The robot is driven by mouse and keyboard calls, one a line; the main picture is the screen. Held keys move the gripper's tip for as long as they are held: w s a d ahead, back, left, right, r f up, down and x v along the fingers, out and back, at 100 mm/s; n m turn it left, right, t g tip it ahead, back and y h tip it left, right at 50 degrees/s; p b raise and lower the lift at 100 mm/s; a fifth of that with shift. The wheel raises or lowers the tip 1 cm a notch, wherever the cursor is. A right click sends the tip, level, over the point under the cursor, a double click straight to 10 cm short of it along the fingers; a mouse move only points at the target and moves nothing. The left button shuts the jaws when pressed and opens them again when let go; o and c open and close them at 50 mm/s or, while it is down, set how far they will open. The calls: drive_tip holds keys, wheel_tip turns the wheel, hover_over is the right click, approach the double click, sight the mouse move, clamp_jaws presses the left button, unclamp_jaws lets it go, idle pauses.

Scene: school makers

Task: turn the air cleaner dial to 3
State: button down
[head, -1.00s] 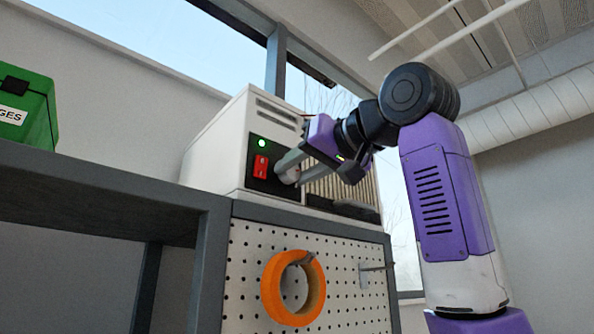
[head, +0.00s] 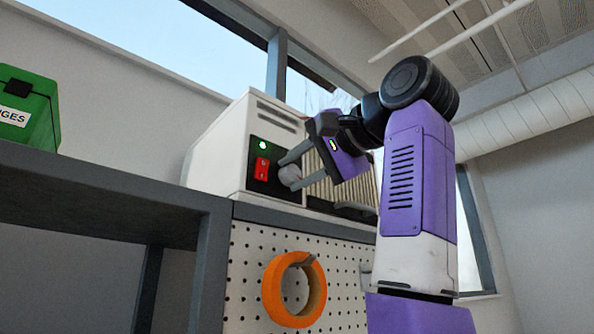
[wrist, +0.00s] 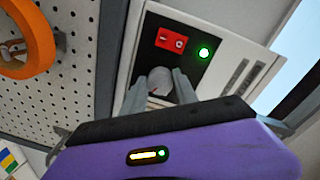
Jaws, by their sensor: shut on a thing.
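The air cleaner (head: 222,150) is a white box on top of the cabinet, with a black panel on its front. The panel carries a lit green light (head: 263,145), a red switch (head: 262,168) and the grey round dial (head: 290,177). My gripper (head: 288,171) is at the panel, shut on the dial. In the wrist view the dial (wrist: 160,82) sits between the two grey fingers, below the red switch (wrist: 171,40). The fingers cover parts of the dial's sides.
An orange tape ring (head: 293,290) hangs on the white pegboard (head: 245,265) below the air cleaner. A dark grey shelf (head: 90,190) extends left, with a green bin (head: 28,110) on it. A window is behind.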

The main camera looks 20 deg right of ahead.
drive_tip(key=shift+m, duration=0.6)
drive_tip(key=c, duration=0.9)
unclamp_jaws()
drive_tip(key=shift+c, duration=0.2)
drive_tip(key=b+v, duration=0.3)
drive_tip(key=v, duration=0.4)
drive_tip(key=shift+s+d, duration=0.2)
drive_tip(key=shift+s, duration=0.2)
drive_tip(key=shift+s, duration=0.1)
